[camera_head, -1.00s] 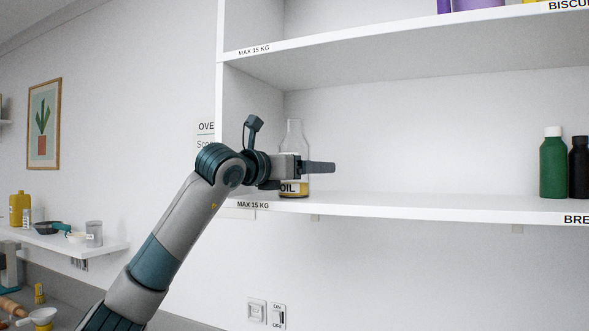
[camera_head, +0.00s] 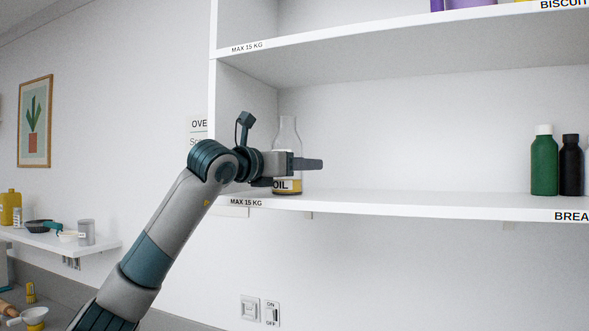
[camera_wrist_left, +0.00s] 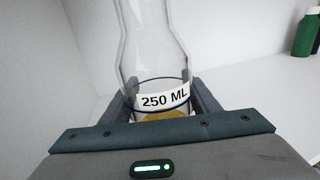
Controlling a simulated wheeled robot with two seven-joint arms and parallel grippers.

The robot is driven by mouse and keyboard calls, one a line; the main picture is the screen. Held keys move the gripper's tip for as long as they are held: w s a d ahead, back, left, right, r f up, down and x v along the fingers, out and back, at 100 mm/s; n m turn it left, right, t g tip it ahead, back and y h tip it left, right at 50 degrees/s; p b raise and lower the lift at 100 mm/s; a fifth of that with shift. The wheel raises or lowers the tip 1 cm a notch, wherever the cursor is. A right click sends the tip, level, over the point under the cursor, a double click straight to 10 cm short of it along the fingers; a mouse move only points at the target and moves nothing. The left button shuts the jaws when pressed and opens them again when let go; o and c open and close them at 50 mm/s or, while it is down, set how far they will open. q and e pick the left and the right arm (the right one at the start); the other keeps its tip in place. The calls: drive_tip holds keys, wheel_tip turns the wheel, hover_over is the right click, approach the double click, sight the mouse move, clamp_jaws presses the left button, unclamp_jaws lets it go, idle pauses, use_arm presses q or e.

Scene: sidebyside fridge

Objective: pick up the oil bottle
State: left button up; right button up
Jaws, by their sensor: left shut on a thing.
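The oil bottle (camera_head: 288,133) is clear glass with a narrow neck, a white label and yellow oil low inside. It is upright at the left end of the middle shelf in the head view. My left gripper (camera_head: 300,164) reaches across it from the left, its fingers around the lower body. In the left wrist view the bottle (camera_wrist_left: 158,45) is between the two fingers (camera_wrist_left: 162,103), with "250 ML" on its label. Its base is very close to the shelf; I cannot tell whether it touches. My right gripper is not in view.
The shelf (camera_head: 420,203) is clear to the right up to a green bottle (camera_head: 544,165) and a black bottle (camera_head: 571,168). The cabinet's side wall (camera_head: 245,120) is close on the left, and an upper shelf (camera_head: 400,35) is above.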

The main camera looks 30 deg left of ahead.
use_arm(q)
wheel_tip(320, 180, up, 10)
drive_tip(key=b, duration=0.2)
idle(0.5)
idle(0.7)
